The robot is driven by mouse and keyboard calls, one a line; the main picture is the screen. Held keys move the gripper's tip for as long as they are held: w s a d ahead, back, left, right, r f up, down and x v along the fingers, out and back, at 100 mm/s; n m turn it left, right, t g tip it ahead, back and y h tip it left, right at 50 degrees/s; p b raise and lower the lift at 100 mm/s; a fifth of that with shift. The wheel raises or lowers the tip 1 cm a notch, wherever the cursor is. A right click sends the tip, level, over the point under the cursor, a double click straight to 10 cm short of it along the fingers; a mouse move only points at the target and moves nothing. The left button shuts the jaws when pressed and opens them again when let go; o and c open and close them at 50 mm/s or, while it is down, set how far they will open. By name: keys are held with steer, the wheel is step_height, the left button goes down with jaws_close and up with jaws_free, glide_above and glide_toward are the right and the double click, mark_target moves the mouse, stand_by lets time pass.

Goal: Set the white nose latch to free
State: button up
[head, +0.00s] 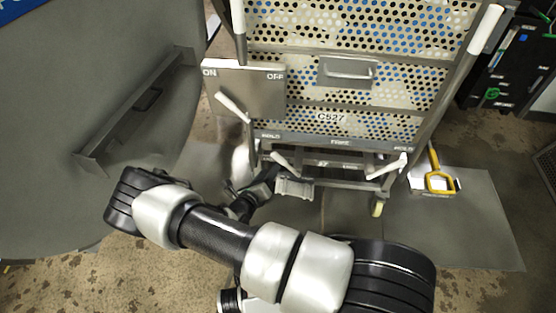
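The rack cart (345,55) stands ahead with its lower front rail marked HOLD at both ends and FREE near the middle. Below the rail, a white lever (286,164) slants at the left and another white lever (388,168) slants at the right. I cannot tell for sure which is the nose latch. My gripper (262,186) is a small dark shape low at the cart's front left, just below the left white lever. My arm partly hides it. Whether it touches the lever, and whether its fingers are open, cannot be made out.
A grey panel marked ON and OFF (262,92) with a white lever (233,107) stands at the cart's left. A large grey curved body with a handle (148,99) fills the left. A yellow-handled tool (440,181) lies right of the caster (377,208). Floor plates lie at right.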

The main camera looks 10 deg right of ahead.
mark_target(277, 159)
steer(key=b+x, duration=0.2)
steer(key=x, duration=0.8)
steer(key=shift+c, duration=0.3)
jaws_close()
